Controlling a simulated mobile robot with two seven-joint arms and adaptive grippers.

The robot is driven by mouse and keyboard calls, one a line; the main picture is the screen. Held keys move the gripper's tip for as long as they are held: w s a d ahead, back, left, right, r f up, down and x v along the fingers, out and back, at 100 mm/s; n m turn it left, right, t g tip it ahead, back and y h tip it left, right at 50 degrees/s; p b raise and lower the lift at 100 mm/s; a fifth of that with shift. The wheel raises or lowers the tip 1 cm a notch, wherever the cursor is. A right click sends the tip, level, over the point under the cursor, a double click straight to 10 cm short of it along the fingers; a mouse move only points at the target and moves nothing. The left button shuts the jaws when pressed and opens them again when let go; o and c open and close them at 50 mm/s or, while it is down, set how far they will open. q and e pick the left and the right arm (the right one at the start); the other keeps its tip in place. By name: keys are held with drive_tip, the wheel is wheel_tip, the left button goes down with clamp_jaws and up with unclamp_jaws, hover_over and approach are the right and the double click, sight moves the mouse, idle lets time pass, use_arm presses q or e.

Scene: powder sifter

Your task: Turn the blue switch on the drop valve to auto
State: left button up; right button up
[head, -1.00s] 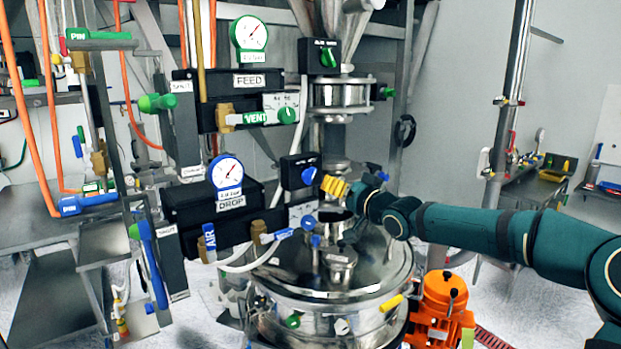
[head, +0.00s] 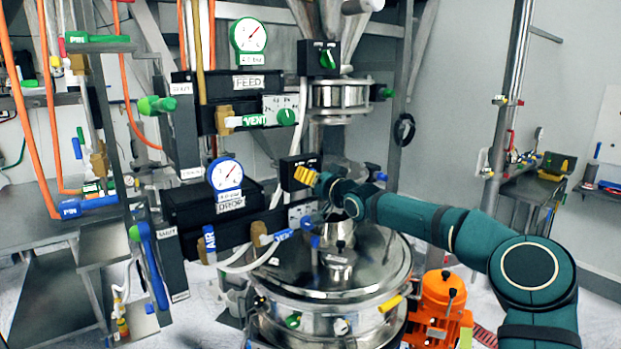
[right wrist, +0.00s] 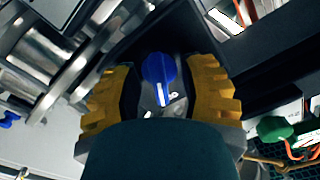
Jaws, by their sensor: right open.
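The blue switch (right wrist: 158,68) is a round knob with a white pointer line, seen in the right wrist view. It sits on a dark panel; the marks beside it are too small to read. My right gripper (right wrist: 161,78) has its yellow fingers open, one on each side of the switch, with visible gaps. In the head view my right gripper (head: 304,177) is at the black switch box (head: 289,174) and hides the switch. The box is to the right of the DROP unit (head: 190,212) with its blue gauge (head: 225,174). My left gripper is not in view.
The FEED unit (head: 206,101) and a green switch (head: 328,59) are above. The steel vessel (head: 340,270) stands below my right arm, with an orange motor (head: 438,305) at its right. A white hose (head: 262,258) runs close by on the left.

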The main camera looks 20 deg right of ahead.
drive_tip(key=shift+o, duration=0.2)
clamp_jaws()
drive_tip(key=shift+s+r, duration=0.1)
drive_tip(key=shift+s, duration=0.05)
drive_tip(key=shift+r, duration=0.1)
